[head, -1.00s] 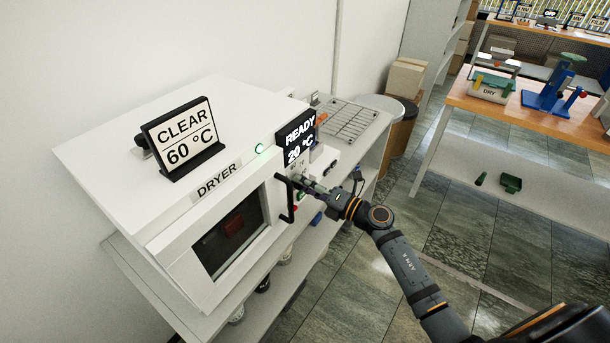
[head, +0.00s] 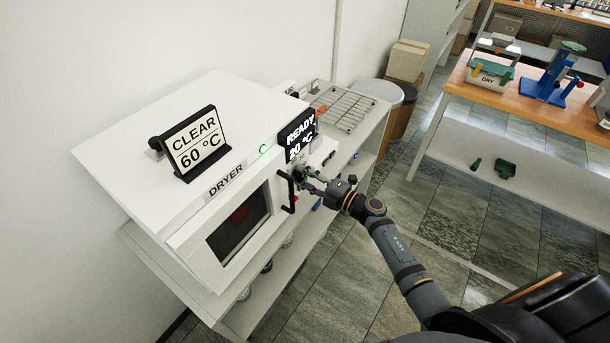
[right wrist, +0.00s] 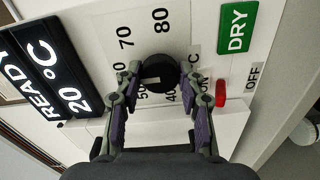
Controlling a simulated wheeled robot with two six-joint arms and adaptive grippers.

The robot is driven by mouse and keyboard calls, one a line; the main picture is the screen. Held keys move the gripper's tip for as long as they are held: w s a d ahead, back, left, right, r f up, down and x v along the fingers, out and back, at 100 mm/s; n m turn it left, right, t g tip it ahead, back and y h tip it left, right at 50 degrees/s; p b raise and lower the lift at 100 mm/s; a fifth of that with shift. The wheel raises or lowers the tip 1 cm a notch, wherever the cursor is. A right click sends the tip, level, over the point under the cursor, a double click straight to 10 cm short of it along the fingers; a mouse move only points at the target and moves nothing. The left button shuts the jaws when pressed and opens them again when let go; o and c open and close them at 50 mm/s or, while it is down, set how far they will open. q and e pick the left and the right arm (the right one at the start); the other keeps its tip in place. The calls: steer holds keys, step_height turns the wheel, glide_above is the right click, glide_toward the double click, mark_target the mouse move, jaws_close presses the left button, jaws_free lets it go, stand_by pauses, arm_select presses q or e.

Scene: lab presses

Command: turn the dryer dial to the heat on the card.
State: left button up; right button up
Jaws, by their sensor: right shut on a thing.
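The white dryer (head: 135,135) stands on a shelf unit, its door at the front with a dark handle. The card (head: 193,142) on top reads CLEAR 60 °C. The dryer's display (head: 298,136) reads READY 20 °C. In the right wrist view the black dial (right wrist: 160,72) has numbers around it; 70, 80, 50 and 40 can be read, others are partly hidden. My right gripper (head: 308,180) is at the dryer's control panel. In the right wrist view its fingers (right wrist: 157,85) are shut on the dial, one on each side. My left gripper is not in view.
In the right wrist view a green DRY label (right wrist: 237,27) and a red switch (right wrist: 220,93) beside OFF lie right of the dial. A wire rack (head: 346,108) stands behind the dryer. A wooden bench (head: 505,97) with a blue press (head: 548,86) is at the right.

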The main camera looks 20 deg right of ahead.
stand_by(0.4)
steer(key=o, duration=1.2)
steer(key=shift+c, duration=0.2)
steer(key=shift+s, duration=0.1)
steer(key=v, duration=1.1)
steer(key=shift+s+d, duration=0.25)
steer(key=shift+d, duration=0.05)
